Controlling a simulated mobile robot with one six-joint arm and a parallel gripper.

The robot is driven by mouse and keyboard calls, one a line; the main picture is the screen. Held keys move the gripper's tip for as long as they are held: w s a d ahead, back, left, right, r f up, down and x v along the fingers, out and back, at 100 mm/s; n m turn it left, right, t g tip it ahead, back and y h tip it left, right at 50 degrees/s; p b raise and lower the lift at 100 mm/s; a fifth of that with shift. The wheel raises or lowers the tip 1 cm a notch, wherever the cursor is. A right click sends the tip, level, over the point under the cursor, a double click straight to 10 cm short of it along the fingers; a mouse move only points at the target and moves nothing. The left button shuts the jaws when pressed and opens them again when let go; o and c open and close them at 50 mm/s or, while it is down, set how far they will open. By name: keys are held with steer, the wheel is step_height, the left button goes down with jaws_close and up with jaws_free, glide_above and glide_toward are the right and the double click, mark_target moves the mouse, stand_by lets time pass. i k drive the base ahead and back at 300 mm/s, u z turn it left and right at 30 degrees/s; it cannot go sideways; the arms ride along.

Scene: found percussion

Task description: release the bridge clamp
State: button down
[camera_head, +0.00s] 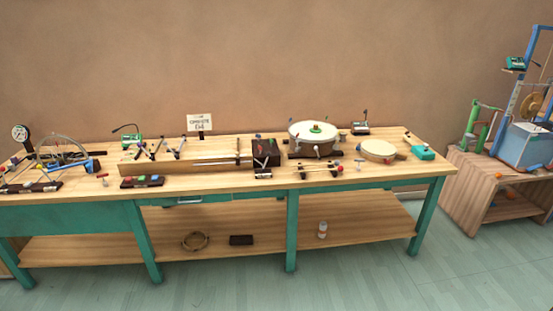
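A long wooden board (190,167) lies on the workbench, left of centre, like a stringed instrument. Several dark, slanted upright pieces (158,149) stand at its left half, and a thin dark upright (238,149) stands near its right end. A dark reddish box (266,152) adjoins that end. Any of these may carry the bridge clamp; it is too small to tell which part it is, or whether it is tight or loose. My gripper is not in view.
The workbench (300,186) also carries a white-topped drum (313,136), a round tambourine-like drum (378,150), a small panel with coloured buttons (142,181) and a wheel-like rig (62,152). A wooden crate stand (480,187) is at right. The floor in front (350,285) is clear.

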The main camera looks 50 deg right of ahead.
mark_target(268, 154)
steer(key=z, duration=0.25)
steer(key=i, duration=0.85)
steer(key=z, duration=0.4)
